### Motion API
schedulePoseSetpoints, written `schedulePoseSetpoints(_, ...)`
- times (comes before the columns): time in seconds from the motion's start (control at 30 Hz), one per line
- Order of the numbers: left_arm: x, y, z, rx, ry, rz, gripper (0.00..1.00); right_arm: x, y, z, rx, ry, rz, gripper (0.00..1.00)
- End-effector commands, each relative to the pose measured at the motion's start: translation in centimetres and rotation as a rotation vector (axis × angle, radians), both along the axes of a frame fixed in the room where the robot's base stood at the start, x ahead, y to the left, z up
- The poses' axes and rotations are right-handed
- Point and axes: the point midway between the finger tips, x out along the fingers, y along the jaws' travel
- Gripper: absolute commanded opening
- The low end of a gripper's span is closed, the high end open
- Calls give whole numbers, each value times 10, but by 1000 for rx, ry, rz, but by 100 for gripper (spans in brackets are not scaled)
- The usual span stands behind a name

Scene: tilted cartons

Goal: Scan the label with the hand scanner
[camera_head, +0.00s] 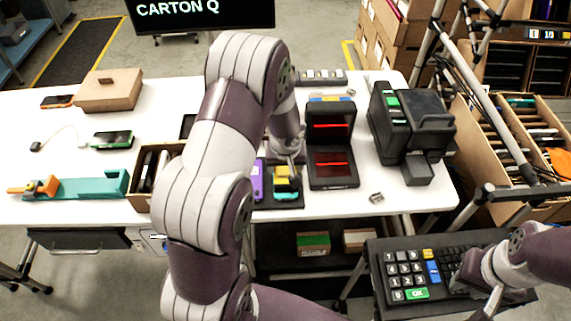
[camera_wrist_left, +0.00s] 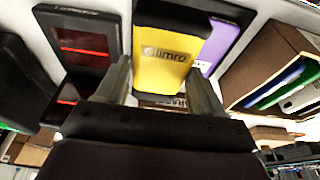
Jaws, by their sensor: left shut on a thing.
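A yellow device marked "limro" (camera_wrist_left: 172,50) lies between the two fingers of my left gripper (camera_wrist_left: 160,75), which is shut on it. It looks like the hand scanner, but I cannot be sure. In the head view a yellow and teal device (camera_head: 287,184) sits at a black tray, directly below my left gripper (camera_head: 288,160); my arm hides part of it. My right gripper (camera_head: 466,276) is low at the right, over a black keypad (camera_head: 410,270); its finger opening is unclear. I cannot make out the label.
A purple device (camera_head: 258,181) lies close beside the yellow one. A black stand with red lights (camera_head: 332,130) and a black printer-like machine (camera_head: 412,125) stand to the right. An open file box (camera_head: 143,200) is left. A screen (camera_head: 200,14) reads "CARTON Q".

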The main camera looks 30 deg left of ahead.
Motion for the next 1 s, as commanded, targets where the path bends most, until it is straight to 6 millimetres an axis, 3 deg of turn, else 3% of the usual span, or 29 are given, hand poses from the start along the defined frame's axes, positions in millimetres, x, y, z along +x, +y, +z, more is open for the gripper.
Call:
schedulePoseSetpoints(0.23, 0, 0, 6, 1, -1, 0, 39, 0, 0, 5, 0, 0, 0, 32)
schedulePoseSetpoints(0.6, 0, 0, 53, 0, -1, 0, 39, 0, 0, 44, 0, 0, 0, 32)
schedulePoseSetpoints(0.87, 0, 0, 50, 1, -1, 0, 39, 0, 0, 41, 0, 0, 0, 32)
schedulePoseSetpoints(1.0, 0, -1, 38, 0, 0, -2, 39, 0, 0, 30, 0, 0, 0, 32)
